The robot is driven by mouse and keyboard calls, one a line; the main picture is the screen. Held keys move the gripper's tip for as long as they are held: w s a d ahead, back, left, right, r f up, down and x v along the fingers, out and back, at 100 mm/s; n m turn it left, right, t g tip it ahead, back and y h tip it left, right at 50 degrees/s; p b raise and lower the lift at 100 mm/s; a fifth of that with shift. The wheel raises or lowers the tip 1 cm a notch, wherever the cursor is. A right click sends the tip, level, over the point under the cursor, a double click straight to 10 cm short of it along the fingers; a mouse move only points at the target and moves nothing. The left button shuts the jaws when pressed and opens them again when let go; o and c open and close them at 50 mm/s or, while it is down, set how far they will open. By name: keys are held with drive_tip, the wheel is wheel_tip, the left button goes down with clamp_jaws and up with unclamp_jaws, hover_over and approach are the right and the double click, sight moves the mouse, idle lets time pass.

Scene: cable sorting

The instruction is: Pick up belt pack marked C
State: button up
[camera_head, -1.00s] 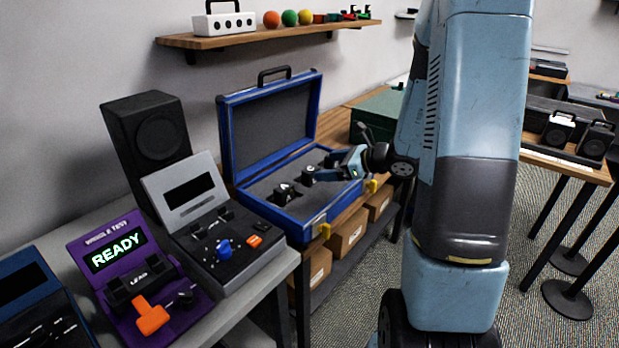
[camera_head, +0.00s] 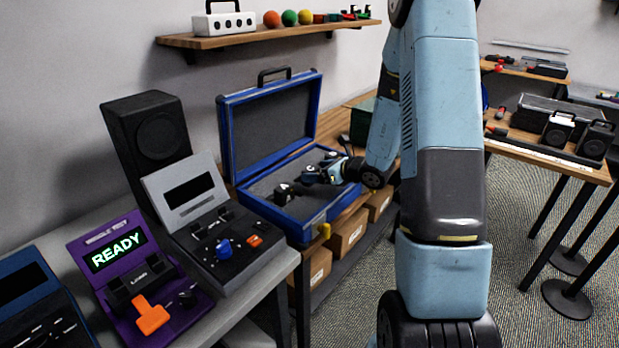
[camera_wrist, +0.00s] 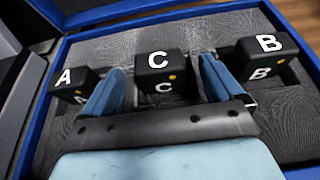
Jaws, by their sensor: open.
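The belt pack marked C (camera_wrist: 160,75) is a black box with white letters, standing in the grey foam of the blue case (camera_head: 315,224). In the wrist view my gripper (camera_wrist: 163,68) is open, with one blue finger on each side of pack C. I cannot tell whether either finger touches it. Belt pack A (camera_wrist: 72,85) stands to the left of the gripper and belt pack B (camera_wrist: 265,60) to the right.
Left of the case stand a grey console (camera_head: 215,235), a purple tester (camera_head: 135,275) reading READY and a black speaker (camera_head: 150,140). The case's raised lid (camera_head: 272,120) stands behind the packs. Boxes (camera_head: 345,237) sit on a shelf below.

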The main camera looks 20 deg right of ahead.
sight(311, 169)
drive_tip(key=shift+r+x, duration=0.15)
drive_tip(key=shift+x, duration=1.15)
drive_tip(key=shift+r+x, duration=0.2)
drive_tip(key=shift+x, duration=1.1)
drive_tip(key=shift+w+a, duration=0.1)
drive_tip(key=c, duration=1.2)
drive_tip(key=shift+o, duration=0.2)
drive_tip(key=shift+r, duration=0.1)
